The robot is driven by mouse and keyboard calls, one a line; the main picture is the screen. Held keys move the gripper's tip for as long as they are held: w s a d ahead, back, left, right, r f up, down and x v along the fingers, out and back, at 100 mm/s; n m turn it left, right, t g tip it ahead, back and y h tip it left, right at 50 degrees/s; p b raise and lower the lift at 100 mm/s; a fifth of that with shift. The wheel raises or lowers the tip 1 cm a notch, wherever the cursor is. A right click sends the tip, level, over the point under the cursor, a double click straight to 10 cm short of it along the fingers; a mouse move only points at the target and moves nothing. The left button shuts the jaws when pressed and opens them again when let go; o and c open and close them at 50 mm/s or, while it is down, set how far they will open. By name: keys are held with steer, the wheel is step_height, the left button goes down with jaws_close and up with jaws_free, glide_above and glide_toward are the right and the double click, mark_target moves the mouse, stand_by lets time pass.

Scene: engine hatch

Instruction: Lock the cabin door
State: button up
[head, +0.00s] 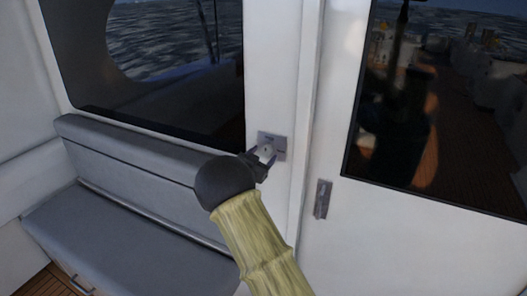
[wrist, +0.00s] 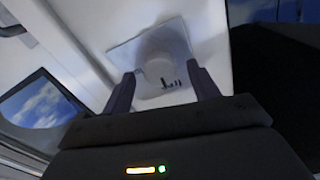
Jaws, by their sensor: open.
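The white cabin door (head: 400,225) with a dark window stands at the right in the head view. A small metal lock plate (head: 271,141) is on the white post left of the door; it also shows in the wrist view (wrist: 128,54). A round lock knob (wrist: 160,68) sits on this plate. My gripper (head: 262,160) is open in front of the lock plate. In the wrist view its two fingers (wrist: 163,90) stand on either side of the knob; whether they touch it, I cannot tell. A grey door handle (head: 322,199) is on the door's left edge.
A grey cushioned bench (head: 130,240) stands at the left below a dark window (head: 180,50). The door frame (head: 309,100) runs upright between lock plate and door. A strip of wooden floor (head: 50,285) shows at the bottom left.

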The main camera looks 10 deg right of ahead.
steer(key=shift+w+d, duration=0.35)
steer(key=shift+w, duration=0.1)
steer(key=shift+c, duration=0.2)
steer(key=shift+a, duration=0.1)
steer(key=c, duration=0.9)
